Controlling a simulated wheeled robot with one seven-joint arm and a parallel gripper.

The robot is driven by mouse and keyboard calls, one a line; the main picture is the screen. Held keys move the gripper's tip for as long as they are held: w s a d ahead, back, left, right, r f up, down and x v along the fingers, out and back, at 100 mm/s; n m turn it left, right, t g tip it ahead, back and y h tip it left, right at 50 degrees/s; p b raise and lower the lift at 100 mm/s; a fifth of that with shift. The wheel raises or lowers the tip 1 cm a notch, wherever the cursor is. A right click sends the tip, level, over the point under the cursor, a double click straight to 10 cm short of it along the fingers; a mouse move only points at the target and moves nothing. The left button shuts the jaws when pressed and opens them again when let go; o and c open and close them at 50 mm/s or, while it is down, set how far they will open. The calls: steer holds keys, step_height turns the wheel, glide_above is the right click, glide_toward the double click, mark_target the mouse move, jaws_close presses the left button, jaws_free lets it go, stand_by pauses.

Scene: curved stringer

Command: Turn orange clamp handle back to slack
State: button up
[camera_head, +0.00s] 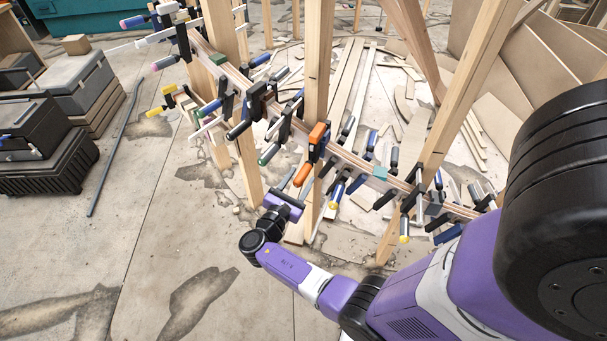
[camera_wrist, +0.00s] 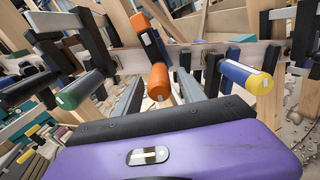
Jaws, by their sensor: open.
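The orange clamp (camera_head: 317,134) sits on the curved wooden stringer near the middle post in the head view. Its orange handle (camera_head: 303,175) hangs below the stringer, tilted down to the left. In the wrist view the orange handle (camera_wrist: 159,82) points toward me, and the clamp's orange upper part (camera_wrist: 148,34) shows behind it. My gripper (camera_wrist: 156,90) is open, with one grey finger on each side of the handle's line. I cannot tell whether the handle's end lies between the fingertips. In the head view my gripper (camera_head: 291,200) is just below and left of the handle.
Wooden posts (camera_head: 318,70) rise beside the clamps. The floor at left is mostly clear, beside stacked toolboxes (camera_head: 60,100).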

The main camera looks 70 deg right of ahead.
steer(key=shift+w+a, duration=0.2)
steer(key=shift+a, duration=2.15)
steer(key=shift+a, duration=0.1)
glide_toward(296, 186)
steer(key=shift+a, duration=0.35)
